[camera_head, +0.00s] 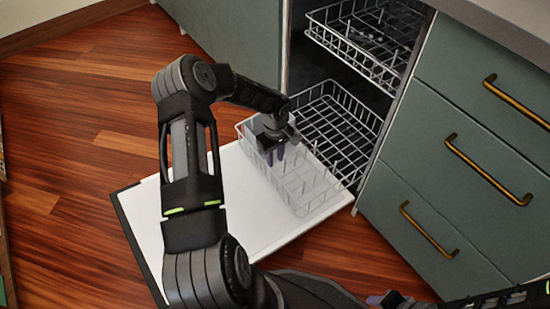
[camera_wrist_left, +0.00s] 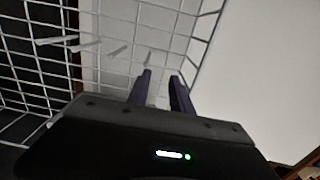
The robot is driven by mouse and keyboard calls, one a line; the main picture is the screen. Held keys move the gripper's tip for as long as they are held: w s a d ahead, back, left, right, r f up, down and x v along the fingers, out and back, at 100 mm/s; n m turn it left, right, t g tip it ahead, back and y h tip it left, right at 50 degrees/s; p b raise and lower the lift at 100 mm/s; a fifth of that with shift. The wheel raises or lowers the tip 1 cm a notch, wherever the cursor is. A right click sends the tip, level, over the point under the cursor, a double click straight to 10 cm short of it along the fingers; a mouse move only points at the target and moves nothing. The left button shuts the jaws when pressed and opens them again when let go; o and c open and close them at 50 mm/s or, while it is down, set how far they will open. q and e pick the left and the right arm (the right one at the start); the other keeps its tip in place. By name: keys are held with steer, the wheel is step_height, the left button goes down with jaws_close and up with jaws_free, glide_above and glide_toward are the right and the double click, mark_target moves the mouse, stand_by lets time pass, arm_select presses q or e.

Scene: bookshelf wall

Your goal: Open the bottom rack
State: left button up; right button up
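The bottom rack (camera_head: 300,187) is a white wire basket with tines, partly out of the dishwasher over its lowered white door (camera_head: 245,220). Its rear part is still within the dark opening. My left gripper (camera_head: 276,156) points down into the front part of the rack. In the left wrist view its two dark fingers (camera_wrist_left: 162,88) stand apart, with nothing visible between them, beside the white wires (camera_wrist_left: 110,48). Whether they touch a wire is unclear. My right gripper (camera_head: 388,299) shows only in part at the bottom edge of the head view, away from the rack.
The upper rack (camera_head: 365,45) sits above in the dishwasher. Green drawers (camera_head: 440,160) with brass handles stand to the right, under a grey countertop (camera_head: 505,20). Wooden floor (camera_head: 70,130) lies clear to the left of the door.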

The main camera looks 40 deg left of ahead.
arm_select(q)
steer(key=shift+c, duration=0.4)
jaws_close()
stand_by(0.9)
steer(key=shift+o, duration=0.4)
jaws_free()
steer(key=shift+r, duration=0.1)
